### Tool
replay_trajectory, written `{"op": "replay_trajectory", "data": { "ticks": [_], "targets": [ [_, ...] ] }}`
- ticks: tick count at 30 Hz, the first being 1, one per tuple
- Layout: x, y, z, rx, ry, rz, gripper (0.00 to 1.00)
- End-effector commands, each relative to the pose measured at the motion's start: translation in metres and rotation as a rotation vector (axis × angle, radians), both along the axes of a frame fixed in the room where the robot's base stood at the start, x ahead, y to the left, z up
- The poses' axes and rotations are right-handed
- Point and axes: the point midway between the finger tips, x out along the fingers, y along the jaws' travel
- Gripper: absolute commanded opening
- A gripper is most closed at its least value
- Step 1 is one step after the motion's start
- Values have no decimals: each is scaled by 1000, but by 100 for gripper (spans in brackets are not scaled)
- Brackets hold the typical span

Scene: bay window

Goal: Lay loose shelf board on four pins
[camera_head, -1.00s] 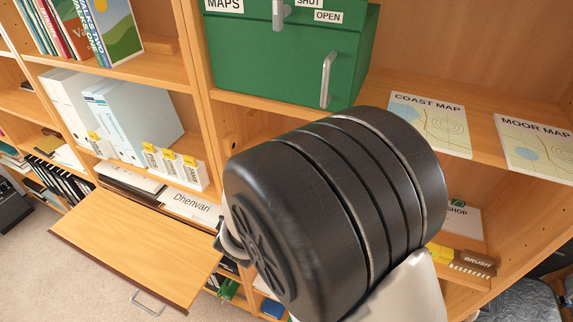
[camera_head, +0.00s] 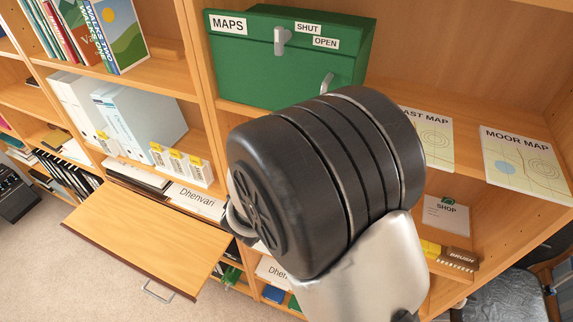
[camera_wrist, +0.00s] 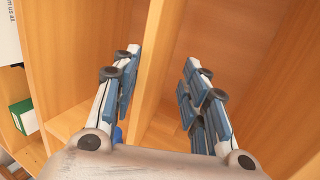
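My gripper (camera_wrist: 160,85) shows in the wrist view. Its two blue-padded fingers are apart and the gripper is open. A long wooden edge (camera_wrist: 158,60) runs upright in the picture beyond the gap between the fingers. I cannot tell whether it is the loose shelf board or a fixed part of the bookcase, and no contact shows. In the head view my dark arm joint hides the gripper and part of the bookcase. I cannot make out the four pins in either view.
A green MAPS box (camera_head: 285,65) stands on a shelf beside the COAST MAP (camera_head: 427,140) and MOOR MAP (camera_head: 525,165). A flat wooden leaf (camera_head: 145,235) with a handle juts out at lower left. A brush (camera_head: 458,258) lies lower right. Carpet (camera_head: 50,270) is clear at left.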

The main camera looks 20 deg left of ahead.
Motion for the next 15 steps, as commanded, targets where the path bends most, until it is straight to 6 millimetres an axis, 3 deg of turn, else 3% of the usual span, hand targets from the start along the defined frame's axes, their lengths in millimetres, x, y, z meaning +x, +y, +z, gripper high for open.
{"op": "replay_trajectory", "data": {
  "ticks": [15],
  "targets": [
    [0,0,5,3,40,-1,40]
  ]
}}
